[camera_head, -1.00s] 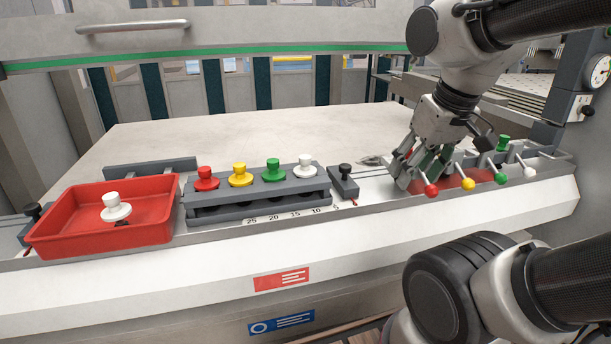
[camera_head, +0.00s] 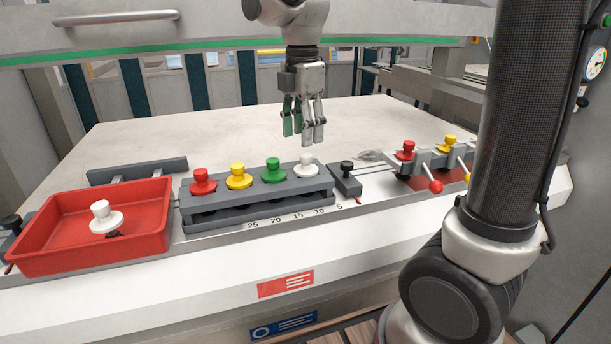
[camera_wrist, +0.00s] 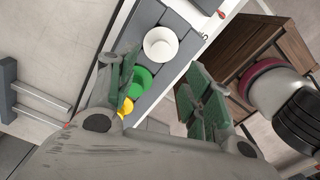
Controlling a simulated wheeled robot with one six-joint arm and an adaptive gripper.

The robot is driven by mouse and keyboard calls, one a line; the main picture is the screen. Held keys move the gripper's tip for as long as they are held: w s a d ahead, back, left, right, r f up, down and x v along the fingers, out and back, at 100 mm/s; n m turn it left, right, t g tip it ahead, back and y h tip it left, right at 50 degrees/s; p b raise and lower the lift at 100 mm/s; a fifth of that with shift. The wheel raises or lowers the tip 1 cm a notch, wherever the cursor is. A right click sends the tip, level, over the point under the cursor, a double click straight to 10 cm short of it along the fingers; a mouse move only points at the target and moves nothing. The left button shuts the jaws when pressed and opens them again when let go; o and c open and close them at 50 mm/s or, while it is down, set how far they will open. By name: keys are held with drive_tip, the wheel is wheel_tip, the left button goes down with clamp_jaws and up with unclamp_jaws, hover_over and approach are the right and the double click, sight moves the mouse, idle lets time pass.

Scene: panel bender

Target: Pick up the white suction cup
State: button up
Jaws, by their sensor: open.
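A white suction cup (camera_head: 306,165) stands upright at the right end of the grey rack (camera_head: 258,212), beside the green one (camera_head: 273,171). A second white suction cup (camera_head: 103,217) is in the red tray (camera_head: 150,245) at the left. My gripper (camera_head: 303,138) is open and empty, pointing down above and near the rack's white cup. In the wrist view, that white cup (camera_wrist: 160,43) shows from above, beyond my open fingers. My left finger partly covers the green (camera_wrist: 142,78) and yellow (camera_wrist: 126,105) cups.
Red (camera_head: 203,181) and yellow (camera_head: 238,175) suction cups stand on the same rack. A grey block with a black knob (camera_head: 346,176) is just right of the rack. Ball-ended levers (camera_head: 436,186) stand farther right. The pale table (camera_head: 210,140) behind is clear.

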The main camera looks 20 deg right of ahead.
sight(306, 155)
drive_tip(key=f, duration=0.4)
drive_tip(key=d+f, duration=0.1)
drive_tip(key=f, duration=0.2)
drive_tip(key=shift+w, duration=0.25)
drive_tip(key=shift+r, duration=0.1)
drive_tip(key=shift+c, duration=0.2)
clamp_jaws()
